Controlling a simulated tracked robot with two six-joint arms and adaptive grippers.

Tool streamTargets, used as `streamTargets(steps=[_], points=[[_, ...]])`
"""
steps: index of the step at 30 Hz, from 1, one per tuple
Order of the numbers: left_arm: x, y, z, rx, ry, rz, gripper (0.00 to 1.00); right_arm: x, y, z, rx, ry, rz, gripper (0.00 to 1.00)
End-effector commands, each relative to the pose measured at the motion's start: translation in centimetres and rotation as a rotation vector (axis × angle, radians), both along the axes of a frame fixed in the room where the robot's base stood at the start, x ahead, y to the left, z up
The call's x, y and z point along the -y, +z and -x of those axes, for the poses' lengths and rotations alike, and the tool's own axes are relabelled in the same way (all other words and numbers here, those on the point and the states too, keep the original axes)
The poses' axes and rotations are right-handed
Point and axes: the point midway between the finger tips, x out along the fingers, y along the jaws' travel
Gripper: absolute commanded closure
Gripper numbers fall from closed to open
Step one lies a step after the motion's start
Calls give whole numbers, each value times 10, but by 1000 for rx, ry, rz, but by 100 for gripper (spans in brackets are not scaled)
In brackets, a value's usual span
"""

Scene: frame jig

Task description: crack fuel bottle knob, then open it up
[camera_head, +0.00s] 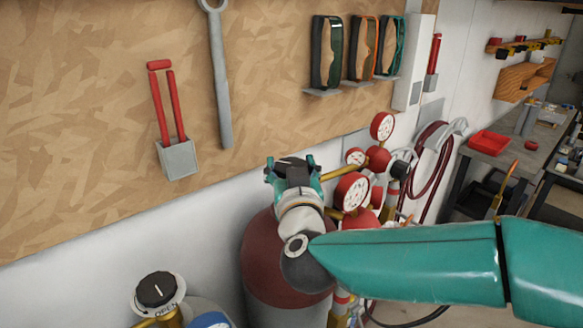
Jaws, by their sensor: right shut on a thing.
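The fuel bottle (265,257) is a dark red cylinder standing by the wall in the middle. My right gripper (292,168), with teal fingers, is above its top and shut on the bottle's black knob (291,161). Only the top of that knob shows between the fingers, with a light mark on it. The gripper, wrist and teal arm hide the valve below and part of the bottle. My left gripper is not in view.
Red-rimmed gauges (352,191) and a red regulator stand just right of my gripper. A second bottle with a black knob (157,289) and a lettered ring is at lower left. Tools hang on the wooden board (90,120). A red hose (432,165) hangs at right.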

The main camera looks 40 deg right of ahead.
Motion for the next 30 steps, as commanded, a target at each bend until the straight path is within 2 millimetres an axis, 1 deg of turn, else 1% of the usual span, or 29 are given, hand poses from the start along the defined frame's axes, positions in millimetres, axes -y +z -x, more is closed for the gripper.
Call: streamTargets(steps=[11, 12, 16, 26, 30], points=[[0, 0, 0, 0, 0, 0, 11, 0, 1, 0, 3, 6, -1, 72], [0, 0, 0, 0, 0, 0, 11, 0, 1, 0, 3, 6, -1, 32], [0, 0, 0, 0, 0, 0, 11, 0, 1, 0, 2, 5, 0, 11], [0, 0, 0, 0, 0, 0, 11, 1, 1, 0, 1, 4, 0, 11], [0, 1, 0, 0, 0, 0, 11, 1, 11, 0, 5, 3, -1, 11]])
